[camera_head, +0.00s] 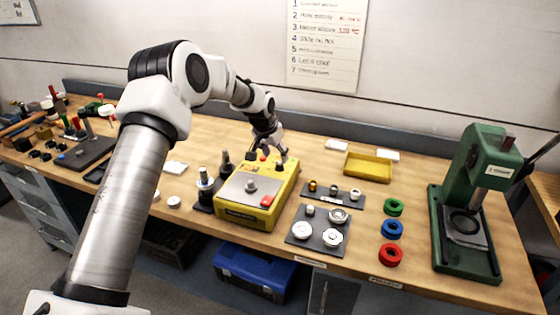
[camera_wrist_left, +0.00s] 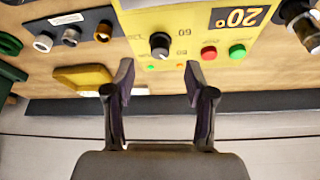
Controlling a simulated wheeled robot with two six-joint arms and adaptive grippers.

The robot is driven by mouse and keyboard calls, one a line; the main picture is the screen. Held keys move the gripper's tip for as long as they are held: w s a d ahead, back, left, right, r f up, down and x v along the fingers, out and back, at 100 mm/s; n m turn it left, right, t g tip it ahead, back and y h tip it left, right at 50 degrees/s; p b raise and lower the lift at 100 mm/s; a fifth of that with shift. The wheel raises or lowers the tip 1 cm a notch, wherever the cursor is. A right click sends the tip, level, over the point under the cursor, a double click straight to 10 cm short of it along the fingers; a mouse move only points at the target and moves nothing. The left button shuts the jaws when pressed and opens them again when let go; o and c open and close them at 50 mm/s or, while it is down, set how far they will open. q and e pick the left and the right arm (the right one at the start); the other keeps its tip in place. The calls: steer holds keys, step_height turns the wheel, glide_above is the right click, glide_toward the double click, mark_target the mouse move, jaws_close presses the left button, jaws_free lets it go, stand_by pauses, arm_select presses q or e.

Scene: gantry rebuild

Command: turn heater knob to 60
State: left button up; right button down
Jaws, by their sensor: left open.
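The yellow heater box (camera_head: 236,207) stands on the bench in the middle of the head view. In the left wrist view its yellow top (camera_wrist_left: 140,22) carries a black round knob (camera_wrist_left: 160,45) with a light mark, and digits beside it. A dark display (camera_wrist_left: 238,17) shows 20° upside down. My left gripper (camera_wrist_left: 158,75) is open and empty, with its two fingertips apart on either side of the knob's line, short of the knob in the picture. In the head view the left gripper (camera_head: 269,152) is over the heater's far edge. My right gripper is not in view.
Red (camera_wrist_left: 208,53) and green (camera_wrist_left: 237,51) buttons sit beside the knob. A yellow tray (camera_head: 368,167), a plate with metal parts (camera_head: 320,244), coloured rings (camera_head: 391,230) and a green press (camera_head: 465,260) are to the right. Bottles (camera_head: 204,185) stand just left of the heater.

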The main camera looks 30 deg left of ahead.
mark_target(279, 164)
arm_select(q)
steer(key=x, duration=0.5)
steer(key=shift+w+a+f+p, duration=0.1)
steer(key=shift+w+f+p, duration=0.05)
steer(key=shift+w+p, duration=0.2)
steer(key=shift+s, duration=0.25)
jaws_close()
steer(key=shift+r, duration=0.2)
